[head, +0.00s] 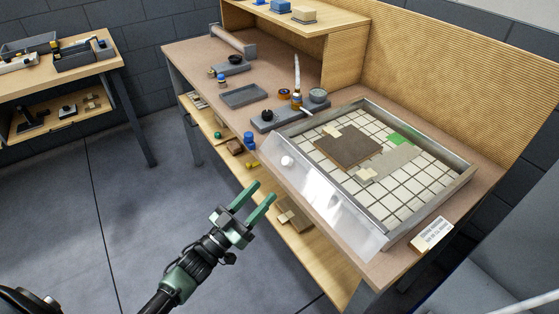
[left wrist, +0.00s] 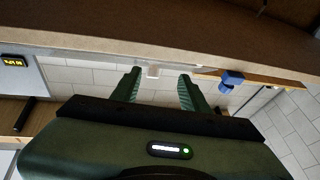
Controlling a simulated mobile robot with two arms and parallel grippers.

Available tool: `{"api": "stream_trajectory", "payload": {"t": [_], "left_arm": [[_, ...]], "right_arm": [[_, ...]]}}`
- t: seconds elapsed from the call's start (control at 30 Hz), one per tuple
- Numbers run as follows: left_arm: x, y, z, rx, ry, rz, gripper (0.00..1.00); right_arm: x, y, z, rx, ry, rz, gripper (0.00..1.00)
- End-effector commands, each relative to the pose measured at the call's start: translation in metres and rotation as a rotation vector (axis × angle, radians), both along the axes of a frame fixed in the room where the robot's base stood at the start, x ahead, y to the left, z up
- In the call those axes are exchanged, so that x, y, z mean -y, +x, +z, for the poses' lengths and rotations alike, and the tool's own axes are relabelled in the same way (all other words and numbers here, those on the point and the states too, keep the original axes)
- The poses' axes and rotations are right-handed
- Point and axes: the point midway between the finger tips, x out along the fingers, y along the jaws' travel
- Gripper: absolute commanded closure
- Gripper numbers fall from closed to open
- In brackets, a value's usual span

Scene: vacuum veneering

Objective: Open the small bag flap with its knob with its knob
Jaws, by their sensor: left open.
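The bag flap (head: 325,205) is a shiny, see-through panel along the near side of the metal-framed tray (head: 455,185). It slopes down past the table's front edge. Its white round knob (head: 287,161) is near the flap's far left end. My left gripper (head: 262,197) is open and empty, in front of the table and nearer me than the knob, apart from it in the picture. In the left wrist view its fingers (left wrist: 157,92) are spread, with a small pale block shape beyond them; I cannot tell whether this is the knob. My right gripper is not in view.
Inside the tray a brown panel (head: 348,147) lies on a white grid. A brush, cups and a grey tray (head: 243,95) stand on the table behind. A lower shelf (head: 300,238) holds small items. A labelled block (head: 432,234) sits at the right. Open floor lies left.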

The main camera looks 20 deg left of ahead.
Motion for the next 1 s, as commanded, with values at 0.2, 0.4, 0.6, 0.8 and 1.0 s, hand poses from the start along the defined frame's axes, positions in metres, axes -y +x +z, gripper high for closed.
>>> {"api": "stream_trajectory", "payload": {"t": [0.2,0.4,0.6,0.8,1.0], "left_arm": [[0.01,0.006,0.03,0.057,-0.016,-0.035,0.55],[0.024,0.033,0.042,0.054,-0.017,-0.033,0.55],[0.035,0.054,0.05,0.052,-0.016,-0.032,0.55],[0.039,0.061,0.052,0.05,-0.014,-0.032,0.55],[0.038,0.061,0.051,0.05,-0.014,-0.032,0.58]], "right_arm": [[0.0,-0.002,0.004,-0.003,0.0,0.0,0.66],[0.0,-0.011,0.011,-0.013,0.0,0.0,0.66],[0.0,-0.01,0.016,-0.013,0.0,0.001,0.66],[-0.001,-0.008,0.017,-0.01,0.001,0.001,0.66],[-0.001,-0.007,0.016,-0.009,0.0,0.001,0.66]]}}
